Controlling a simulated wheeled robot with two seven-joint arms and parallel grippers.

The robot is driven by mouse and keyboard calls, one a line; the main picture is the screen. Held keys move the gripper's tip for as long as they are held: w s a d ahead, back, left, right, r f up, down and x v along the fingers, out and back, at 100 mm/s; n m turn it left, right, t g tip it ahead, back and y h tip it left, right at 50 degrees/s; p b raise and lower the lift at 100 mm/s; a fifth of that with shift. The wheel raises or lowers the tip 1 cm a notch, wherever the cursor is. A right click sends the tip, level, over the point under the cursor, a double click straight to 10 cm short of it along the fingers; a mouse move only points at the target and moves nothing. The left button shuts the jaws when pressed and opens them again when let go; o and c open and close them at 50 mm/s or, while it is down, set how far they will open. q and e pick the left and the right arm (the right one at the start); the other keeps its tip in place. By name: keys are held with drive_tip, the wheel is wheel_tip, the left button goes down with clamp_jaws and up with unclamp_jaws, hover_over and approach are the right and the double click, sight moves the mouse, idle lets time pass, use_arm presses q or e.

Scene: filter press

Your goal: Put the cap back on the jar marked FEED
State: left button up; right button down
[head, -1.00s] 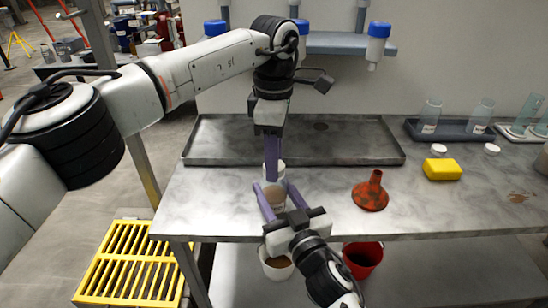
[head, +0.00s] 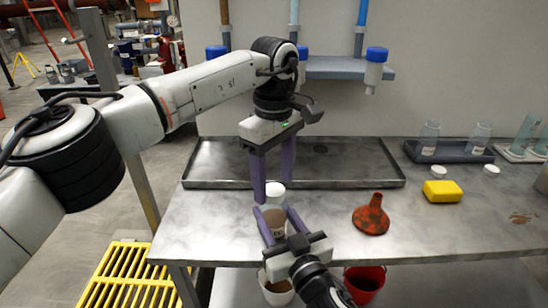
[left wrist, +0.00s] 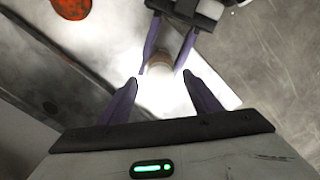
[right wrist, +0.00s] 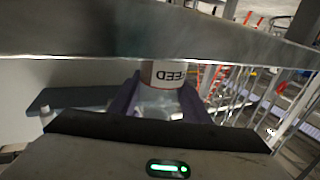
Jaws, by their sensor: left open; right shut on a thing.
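My right gripper (head: 272,212) is shut on the FEED jar (head: 274,224), which has brown contents and stands upright at the table's front. Its FEED label (right wrist: 170,74) shows upside down in the right wrist view. A white cap (head: 275,193) sits at the jar's top end; I cannot tell how well it is seated. My left gripper (head: 272,192) is open above, pointing down, with its fingers apart on either side of the cap. In the left wrist view, glare between the open left fingers (left wrist: 160,90) washes out the cap.
An orange-red funnel (head: 371,216) and a yellow sponge (head: 442,191) lie to the right. Two other white caps (head: 438,172) (head: 491,170) lie near glass jars on a dark tray (head: 450,155). A large shallow metal tray (head: 340,170) is behind.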

use_arm(q)
wheel_tip(320, 180, up, 11)
idle(0.3)
use_arm(e)
drive_tip(key=c, duration=0.9)
unclamp_jaws()
use_arm(q)
drive_tip(key=shift+f, duration=0.15)
use_arm(e)
drive_tip(key=v, duration=1)
drive_tip(key=shift+s, duration=0.15)
drive_tip(key=shift+f, duration=0.1)
